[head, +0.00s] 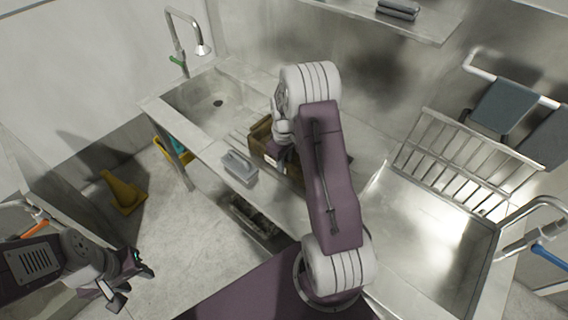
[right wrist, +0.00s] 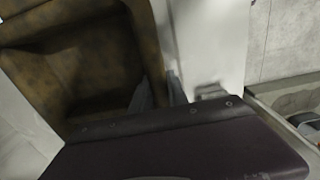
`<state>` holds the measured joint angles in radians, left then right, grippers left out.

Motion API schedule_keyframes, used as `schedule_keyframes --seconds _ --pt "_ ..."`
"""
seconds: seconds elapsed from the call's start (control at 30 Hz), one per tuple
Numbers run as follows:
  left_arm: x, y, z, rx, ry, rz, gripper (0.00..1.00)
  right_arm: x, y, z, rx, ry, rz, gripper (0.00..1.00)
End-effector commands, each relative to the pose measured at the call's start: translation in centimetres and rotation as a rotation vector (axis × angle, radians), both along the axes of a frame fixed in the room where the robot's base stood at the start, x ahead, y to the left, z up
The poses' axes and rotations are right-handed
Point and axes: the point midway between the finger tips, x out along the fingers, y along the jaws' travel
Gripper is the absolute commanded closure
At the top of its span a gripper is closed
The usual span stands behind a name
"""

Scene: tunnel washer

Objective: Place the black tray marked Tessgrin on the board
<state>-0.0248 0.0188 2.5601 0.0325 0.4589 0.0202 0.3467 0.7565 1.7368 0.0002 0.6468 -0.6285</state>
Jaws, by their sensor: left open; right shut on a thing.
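My right gripper (right wrist: 158,92) is shut on the side wall of a brown mottled open container (right wrist: 75,70). In the head view this container (head: 261,134) is on or just above the counter, partly hidden behind my right arm. A small pale label shows on its near side, too small to read. I cannot make out a black tray marked Tessgrin. Dark stacked trays (head: 397,9) lie on the wall shelf, with no readable mark. I cannot tell which surface is the board. My left gripper (head: 132,286) is open and empty over the floor at lower left.
A grey tray (head: 240,168) sits at the counter's front edge, left of the container. A sink basin (head: 205,105) is at the left, and a large steel basin (head: 430,235) with a slatted rack (head: 465,160) at the right. A yellow floor sign (head: 123,193) stands at left.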

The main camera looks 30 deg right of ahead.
Motion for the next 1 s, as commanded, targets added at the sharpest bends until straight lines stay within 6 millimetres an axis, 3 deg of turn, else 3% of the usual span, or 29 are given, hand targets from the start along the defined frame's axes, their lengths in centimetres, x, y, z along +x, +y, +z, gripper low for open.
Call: schedule_keyframes --seconds 0.4,0.43,0.5,0.8,0.9,1.0 --pt "0.0 0.0 -0.2 0.0 0.0 0.0 0.58 0.0 0.0 -0.9 -0.001 -0.001 0.0 1.0" --pt "0.0 0.0 -0.2 0.0 0.0 0.0 0.58 0.0 0.0 -0.9 -0.001 -0.001 0.0 0.75" --pt "0.0 0.0 -0.1 0.0 0.0 0.0 0.58 0.0 0.0 -0.8 -0.001 -0.001 0.0 0.58" --pt "0.0 0.0 0.0 0.0 0.0 0.0 0.58 0.0 0.0 -0.6 -0.001 -0.001 0.0 0.58" --pt "0.0 0.0 0.1 0.0 0.0 0.0 0.58 0.1 -0.1 0.4 -0.001 -0.003 0.0 0.58" --pt "0.0 0.0 0.2 0.0 0.0 0.0 0.58 0.1 -0.1 2.8 -0.002 -0.007 0.0 0.58"
